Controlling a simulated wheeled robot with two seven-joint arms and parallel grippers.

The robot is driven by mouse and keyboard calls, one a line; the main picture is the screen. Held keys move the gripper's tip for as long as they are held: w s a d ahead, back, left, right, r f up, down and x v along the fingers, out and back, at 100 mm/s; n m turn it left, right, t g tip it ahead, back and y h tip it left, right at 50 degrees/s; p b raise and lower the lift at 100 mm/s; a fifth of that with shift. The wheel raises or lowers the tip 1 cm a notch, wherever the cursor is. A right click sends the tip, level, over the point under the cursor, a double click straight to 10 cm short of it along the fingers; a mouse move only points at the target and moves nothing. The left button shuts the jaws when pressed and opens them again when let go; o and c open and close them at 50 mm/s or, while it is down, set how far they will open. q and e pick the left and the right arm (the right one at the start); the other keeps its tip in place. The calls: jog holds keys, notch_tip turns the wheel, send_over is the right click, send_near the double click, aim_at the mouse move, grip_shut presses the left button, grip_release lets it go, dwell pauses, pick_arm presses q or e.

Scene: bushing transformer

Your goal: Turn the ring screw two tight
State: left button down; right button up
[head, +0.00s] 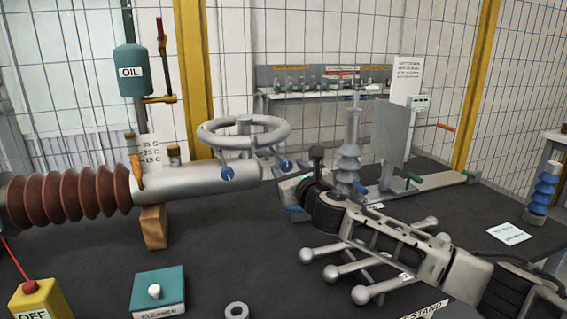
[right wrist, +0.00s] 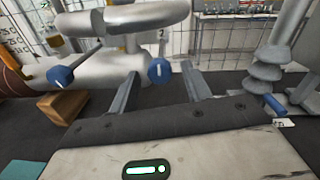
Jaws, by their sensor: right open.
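A thick grey ring (head: 243,132) sits on top of a light grey metal cylinder (head: 195,184). Two blue-headed screws show by the ring and cylinder. The left one (head: 227,173) has a white line on its head and also shows in the right wrist view (right wrist: 60,76). The right one (head: 286,164) shows in the right wrist view (right wrist: 159,70), with a small "2" above it and an upright white line. My right gripper (right wrist: 161,80) is open. Its fingers stand on either side of this right screw in that view; contact cannot be told. My left gripper is out of view.
A teal cleaner box (head: 158,291) and yellow OFF box (head: 40,299) stand in front. A grey insulator (head: 349,155) stands behind my right arm.

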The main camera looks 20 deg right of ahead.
aim_at(278, 157)
jog(key=shift+w+a, duration=0.15)
jog(key=shift+w, duration=2.1)
jog(key=c, duration=1)
